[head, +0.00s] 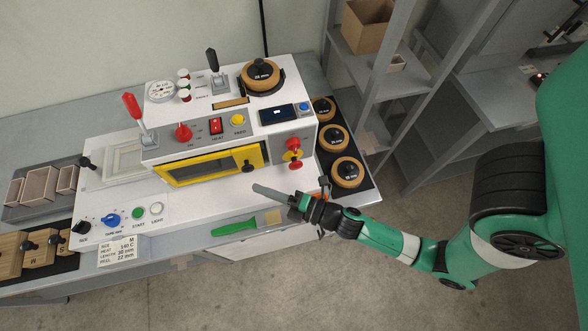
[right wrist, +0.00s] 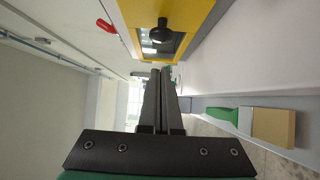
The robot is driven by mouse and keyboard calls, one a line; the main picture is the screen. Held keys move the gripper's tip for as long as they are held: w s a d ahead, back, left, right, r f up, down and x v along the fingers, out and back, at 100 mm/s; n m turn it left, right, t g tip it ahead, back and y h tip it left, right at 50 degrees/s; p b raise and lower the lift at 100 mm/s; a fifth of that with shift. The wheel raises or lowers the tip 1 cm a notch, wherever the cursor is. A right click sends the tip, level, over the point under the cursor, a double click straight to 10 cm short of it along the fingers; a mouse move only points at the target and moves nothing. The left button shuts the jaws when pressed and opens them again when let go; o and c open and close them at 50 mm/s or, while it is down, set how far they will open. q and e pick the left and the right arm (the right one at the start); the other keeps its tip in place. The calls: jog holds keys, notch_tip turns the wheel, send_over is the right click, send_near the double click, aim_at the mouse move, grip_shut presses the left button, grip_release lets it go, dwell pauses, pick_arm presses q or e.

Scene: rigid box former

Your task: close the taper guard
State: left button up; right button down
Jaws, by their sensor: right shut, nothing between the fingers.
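The taper guard, as I take it, is the yellow-framed window panel (head: 212,152) on the front of the white machine. It has a dark pane and a black knob (head: 248,166) near its lower right corner. I cannot tell from here exactly how far it stands open. In the right wrist view the yellow frame (right wrist: 124,12) and the black knob (right wrist: 160,33) show above my fingertips. My right gripper (head: 256,187) is shut and empty, just in front of the knob and apart from it. My left gripper is not in view.
The white machine (head: 120,208) carries red handles, switches and buttons. Round wooden-topped weights (head: 347,173) stand at its right. A green-handled tool (head: 233,228) lies along the front edge. Trays with boxes (head: 40,186) are at the left; grey shelves (head: 400,85) stand at the right.

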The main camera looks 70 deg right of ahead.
jog(key=d+p, duration=0.1)
jog(key=p, duration=0.1)
jog(key=s+d+r+p, duration=0.1)
jog(key=p, duration=0.1)
jog(key=shift+s+d, duration=0.25)
jog(key=s+d, duration=0.1)
jog(key=s+d+p, duration=0.1)
jog(key=d, duration=0.1)
jog(key=s+d+p, duration=0.1)
jog(key=s, duration=0.1)
jog(key=shift+d+f, duration=0.2)
jog(key=shift+f, duration=0.1)
jog(key=shift+s+d+f, duration=0.1)
jog(key=shift+s+d, duration=0.25)
jog(key=shift+d, duration=0.05)
